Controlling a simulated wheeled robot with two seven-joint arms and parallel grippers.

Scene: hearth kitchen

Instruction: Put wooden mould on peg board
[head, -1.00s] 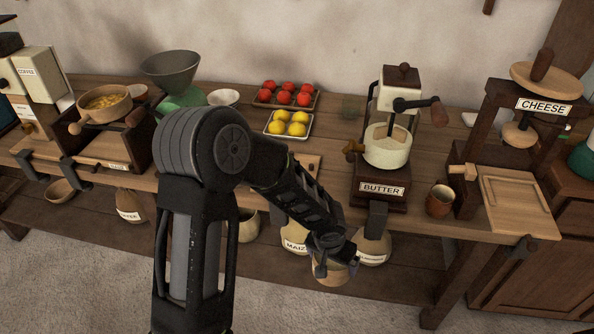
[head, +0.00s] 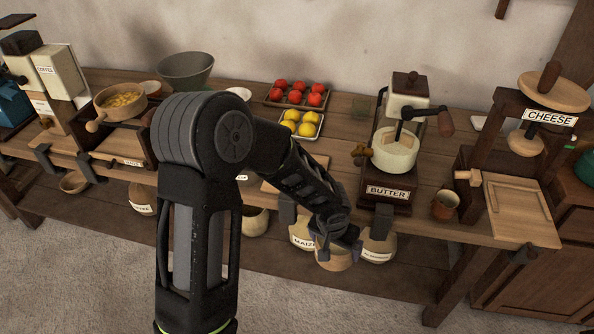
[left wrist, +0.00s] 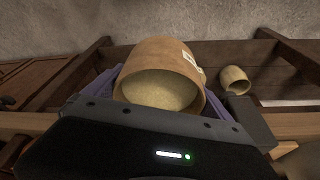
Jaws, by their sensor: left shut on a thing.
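The wooden mould (head: 334,262) is a round, light-brown cup. It hangs in front of the bench, below the worktop edge and before the jars on the low shelf. My left gripper (head: 335,240) is shut on it. In the left wrist view, the mould (left wrist: 160,58) sits between my purple fingers, its hollow opening facing the camera and a white label on its side. A flat wooden board (head: 272,186) lies partly behind my left arm on the worktop; I cannot tell whether it is the peg board. My right gripper is not in view.
The butter churn (head: 388,192) stands right of my gripper, with a small brown cup (head: 445,205) beside it. The cheese press (head: 525,150) is farther right. Lemons (head: 304,121) and tomatoes (head: 297,92) sit on trays behind. A labelled maize jar (head: 303,232) stands low behind the mould.

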